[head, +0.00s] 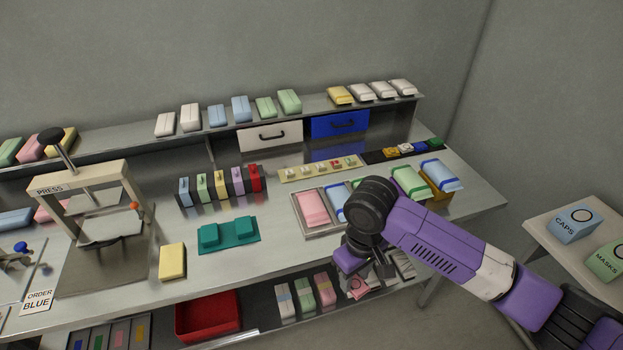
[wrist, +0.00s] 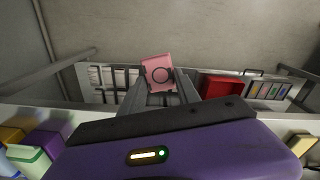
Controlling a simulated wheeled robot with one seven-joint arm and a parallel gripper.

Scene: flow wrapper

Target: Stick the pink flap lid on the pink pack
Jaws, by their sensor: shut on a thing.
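My gripper (head: 366,277) points down in front of the bench's front edge, above the lower shelf. It is shut on the pink flap lid (wrist: 157,68), a small pink square with a dark ring mark, held between the fingertips in the wrist view. The lid also shows below my gripper in the head view (head: 357,289). A pink pack (head: 313,207) lies in the left part of a grey tray (head: 298,224) on the bench, up and left of my gripper. A blue pack (head: 337,201) lies beside it, partly hidden by my arm.
Green (head: 410,181) and blue (head: 440,174) packs stand right of the tray. A teal fixture (head: 229,235), a yellow pack (head: 172,262) and a press (head: 92,200) stand left. A red bin (head: 208,315) and several striped packs (head: 304,293) sit on the lower shelf.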

